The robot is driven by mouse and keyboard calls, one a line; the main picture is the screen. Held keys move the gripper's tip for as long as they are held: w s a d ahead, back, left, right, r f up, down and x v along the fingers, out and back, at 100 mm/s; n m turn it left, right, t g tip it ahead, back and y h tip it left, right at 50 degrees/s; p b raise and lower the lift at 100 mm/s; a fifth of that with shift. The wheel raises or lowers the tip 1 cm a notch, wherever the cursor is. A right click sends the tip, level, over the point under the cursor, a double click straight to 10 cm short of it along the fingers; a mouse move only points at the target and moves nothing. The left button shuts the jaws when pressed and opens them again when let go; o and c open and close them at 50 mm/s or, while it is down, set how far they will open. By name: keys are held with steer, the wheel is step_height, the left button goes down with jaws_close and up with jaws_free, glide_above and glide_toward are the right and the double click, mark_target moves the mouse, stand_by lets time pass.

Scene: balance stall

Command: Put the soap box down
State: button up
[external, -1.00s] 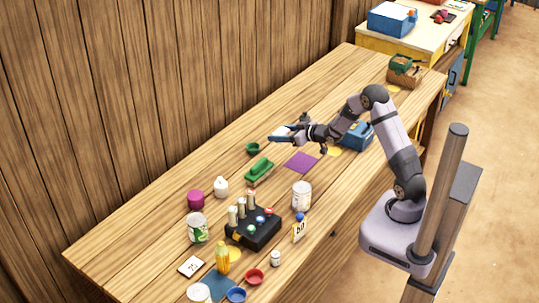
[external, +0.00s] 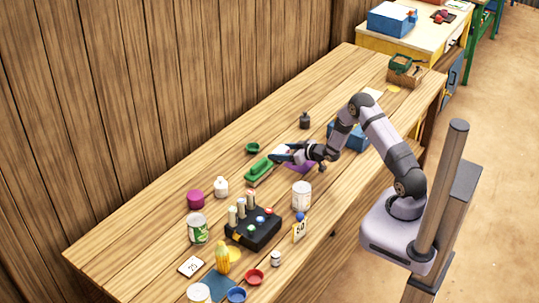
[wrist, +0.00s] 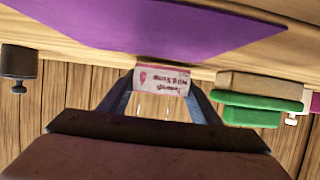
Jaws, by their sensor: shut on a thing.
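The soap box (wrist: 162,80) is a small pale box with dark red print. In the wrist view it sits between the tips of my gripper (wrist: 161,92), which is shut on it. In the external view my gripper (external: 284,156) is low over the table by the purple mat (external: 299,168), and the box is a small white patch there, mostly hidden by the fingers. The purple mat (wrist: 150,28) also fills the top of the wrist view, close to the box. I cannot tell whether the box touches the mat or table.
A green brush-like thing (external: 259,170) lies just left of my gripper; it also shows in the wrist view (wrist: 258,105). A dark weight (external: 305,121) stands behind. A white can (external: 301,196) and a black rack (external: 253,229) stand nearer the front. A blue box (external: 352,136) is beside my arm.

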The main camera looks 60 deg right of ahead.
steer(key=shift+f, duration=0.25)
steer(key=shift+f, duration=0.2)
steer(key=o, duration=1.1)
steer(key=shift+o, duration=0.2)
steer(key=shift+r, duration=0.1)
